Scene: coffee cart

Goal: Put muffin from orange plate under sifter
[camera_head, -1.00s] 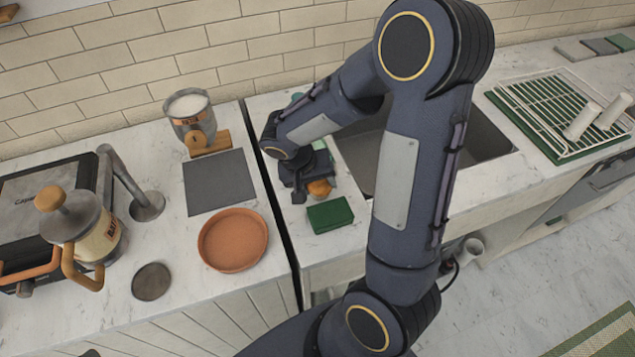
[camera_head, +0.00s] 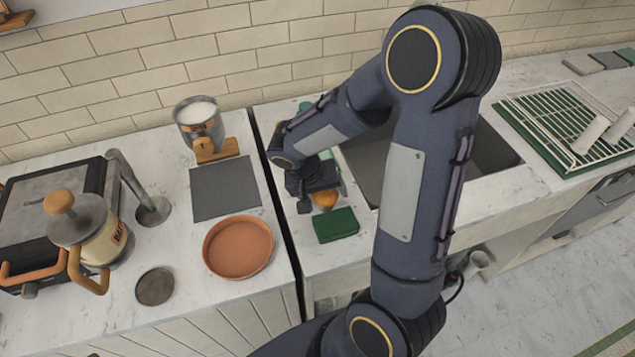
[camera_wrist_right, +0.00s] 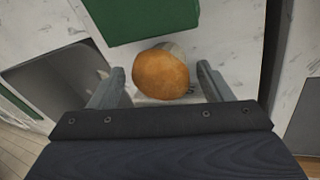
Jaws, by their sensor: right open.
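The muffin (camera_head: 325,198) has a golden-brown top and sits on the counter by the sink, beside a green block (camera_head: 336,225). The orange plate (camera_head: 238,248) is empty on the left counter. A metal cup with white contents and a wooden handle (camera_head: 200,122), perhaps the sifter, stands at the back against the wall. My right gripper (camera_head: 315,196) is at the muffin, partly hiding it. In the right wrist view, the muffin (camera_wrist_right: 161,73) lies between the open fingers of the right gripper (camera_wrist_right: 161,82), with gaps on both sides. My left gripper is not in view.
A dark grey mat (camera_head: 225,188) lies between cup and plate. A French press (camera_head: 93,230) and a dark round disc (camera_head: 155,286) are at left. The sink (camera_head: 480,150) is behind my right arm, with a drying rack (camera_head: 570,115) beyond. A dark gap separates the counters.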

